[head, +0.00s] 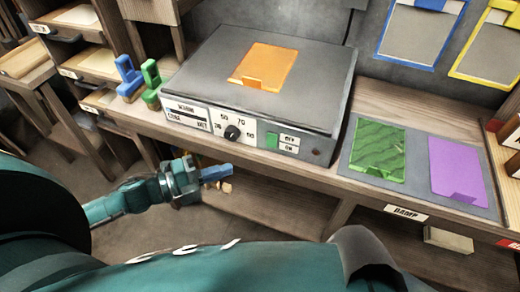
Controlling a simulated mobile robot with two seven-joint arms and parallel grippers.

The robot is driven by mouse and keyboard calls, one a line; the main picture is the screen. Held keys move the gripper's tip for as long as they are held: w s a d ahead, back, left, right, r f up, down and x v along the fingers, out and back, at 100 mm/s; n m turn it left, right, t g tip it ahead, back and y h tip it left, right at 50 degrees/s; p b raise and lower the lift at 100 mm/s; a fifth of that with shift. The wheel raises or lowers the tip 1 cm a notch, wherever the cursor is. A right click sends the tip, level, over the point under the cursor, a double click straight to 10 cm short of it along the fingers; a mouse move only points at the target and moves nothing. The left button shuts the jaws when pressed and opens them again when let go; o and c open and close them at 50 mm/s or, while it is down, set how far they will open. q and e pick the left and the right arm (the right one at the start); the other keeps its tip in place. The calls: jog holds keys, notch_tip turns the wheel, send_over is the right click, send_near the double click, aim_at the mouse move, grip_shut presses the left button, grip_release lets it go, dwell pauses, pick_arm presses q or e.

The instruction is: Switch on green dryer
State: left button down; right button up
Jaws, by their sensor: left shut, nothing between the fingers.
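The dryer (335,80) is a flat grey box on the wooden bench, with an orange sheet (265,69) on its top. Its front panel has a black dial (232,132) among numbers and a green switch (272,140) beside OFF and ON labels (289,145). I cannot tell which position the switch is in. My left gripper (229,178) is shut and empty, in front of and below the panel, left of the switch and apart from it. My right gripper is not in view.
Blue (129,76) and green (151,76) clamp-like pieces stand left of the dryer. A grey mat (354,166) with green (378,151) and purple (457,166) sheets lies to the right. The bench edge (420,199) runs below the panel. Framed sheets hang behind.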

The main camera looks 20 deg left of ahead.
aim_at(273, 146)
pick_arm(q)
jog(key=shift+w+a+p+x, duration=0.2)
jog(key=shift+w+a+x, duration=0.15)
jog(key=shift+x, duration=1.55)
jog(key=shift+w+a+p+x, duration=0.2)
jog(key=shift+w+a+x, duration=0.15)
jog(key=shift+x, duration=1.55)
jog(key=shift+w+a+p+x, duration=0.2)
jog(key=shift+w+a+x, duration=0.1)
jog(key=shift+x, duration=1.6)
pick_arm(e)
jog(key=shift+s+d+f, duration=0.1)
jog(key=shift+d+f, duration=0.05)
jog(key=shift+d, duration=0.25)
pick_arm(q)
jog(key=shift+f, duration=0.1)
jog(key=shift+f+b, duration=0.15)
jog(key=shift+b, duration=0.25)
jog(key=shift+w+f+b, duration=0.2)
jog(key=shift+f+b, duration=0.05)
jog(key=shift+b, duration=0.35)
jog(key=shift+r+p, duration=0.3)
jog(key=shift+r, duration=0.05)
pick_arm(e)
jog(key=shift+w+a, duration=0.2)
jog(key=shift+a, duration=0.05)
